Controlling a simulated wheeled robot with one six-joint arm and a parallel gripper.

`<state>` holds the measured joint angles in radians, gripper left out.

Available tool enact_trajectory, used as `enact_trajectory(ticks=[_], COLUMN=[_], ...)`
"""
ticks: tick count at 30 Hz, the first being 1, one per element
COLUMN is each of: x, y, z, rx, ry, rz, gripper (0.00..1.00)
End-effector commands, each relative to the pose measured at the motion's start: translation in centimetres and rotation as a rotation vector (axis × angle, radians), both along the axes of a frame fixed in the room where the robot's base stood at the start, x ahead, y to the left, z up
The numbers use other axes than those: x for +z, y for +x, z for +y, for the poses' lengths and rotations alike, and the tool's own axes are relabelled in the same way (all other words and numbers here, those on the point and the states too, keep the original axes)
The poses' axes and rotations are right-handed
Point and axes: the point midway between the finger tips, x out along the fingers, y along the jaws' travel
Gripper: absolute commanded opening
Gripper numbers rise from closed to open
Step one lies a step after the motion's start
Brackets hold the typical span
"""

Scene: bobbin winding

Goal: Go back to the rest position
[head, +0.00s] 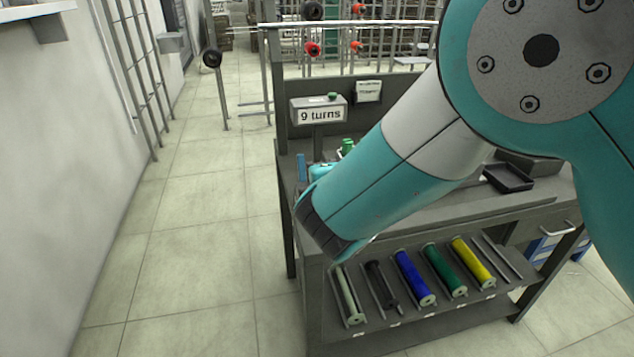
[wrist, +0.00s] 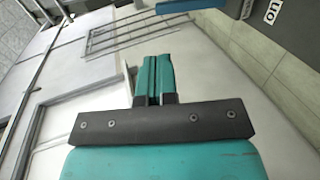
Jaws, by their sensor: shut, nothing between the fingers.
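My gripper shows in the wrist view (wrist: 155,72), with its two teal fingers pressed together and nothing between them. In the head view my teal and grey arm crosses in front of the workbench (head: 292,225) and hides the middle of its top. The gripper's fingers cannot be made out in the head view. In the wrist view the fingers are seen against a pale wall and touch nothing.
A rack on the bench front holds several spools, among them a blue one (head: 414,278), a green one (head: 444,270) and a yellow one (head: 472,262). A "9 turns" sign (head: 319,112) stands at the back. A black tray (head: 508,178) lies right. Floor at left is clear.

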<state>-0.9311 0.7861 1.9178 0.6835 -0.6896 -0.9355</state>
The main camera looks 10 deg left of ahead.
Motion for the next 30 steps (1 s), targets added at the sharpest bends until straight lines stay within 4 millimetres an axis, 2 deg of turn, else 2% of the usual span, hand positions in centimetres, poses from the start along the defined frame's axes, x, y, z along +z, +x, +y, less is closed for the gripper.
enact_trajectory(ticks=[4,14,17,20,23,25,27,29,30], x=[0.2,0.5,1.6,3.6,5.9,7.4,9.1,10.4,11.3], y=[-0.6,-0.5,-0.1,-0.3,-2.5,-5.4,-9.1,-12.7,-15.1], z=[-0.2,-0.3,-2.4,-6.6,-11.6,-14.7,-17.3,-19.1,-20.1], rx=[0.001,-0.006,-0.071,-0.203,-0.370,-0.481,-0.581,-0.657,-0.702], ry=[-0.001,0.007,0.066,0.193,0.361,0.467,0.555,0.610,0.636], rz=[0.000,0.013,0.099,0.295,0.563,0.756,0.938,1.084,1.171], gripper=[0.00,0.00,0.00,0.00,0.00,0.00,0.00,0.00,0.00])
